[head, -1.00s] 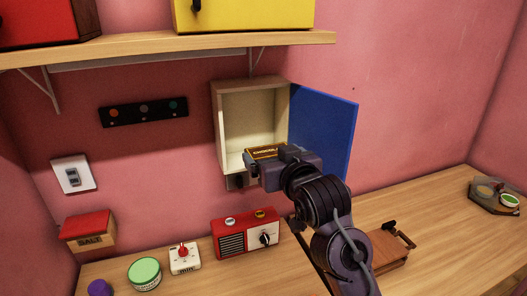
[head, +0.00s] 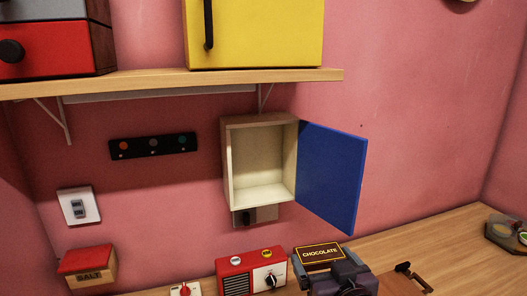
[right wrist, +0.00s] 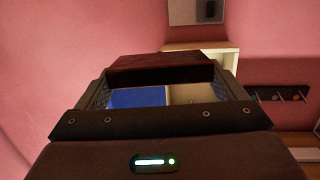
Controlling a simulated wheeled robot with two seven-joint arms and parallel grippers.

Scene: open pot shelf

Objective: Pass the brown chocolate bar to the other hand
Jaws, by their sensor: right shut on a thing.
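The brown chocolate bar (head: 320,254), with a yellow-edged "CHOCOLATE" label, is at the bottom of the head view, right of the red radio. My right gripper (head: 325,266) is shut on it and holds it up in front of the counter, outside the wall cabinet. In the right wrist view the bar (right wrist: 160,68) shows as a dark reddish-brown piece across the fingertips; its label is not visible there. My left gripper is in neither view.
The wall cabinet (head: 228,170) stands open and looks empty, its blue door (head: 332,178) swung out to the right. A shelf (head: 170,83) with a yellow box is above. The red radio (head: 235,278), a salt box (head: 85,265) and a wooden item (head: 405,285) are below.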

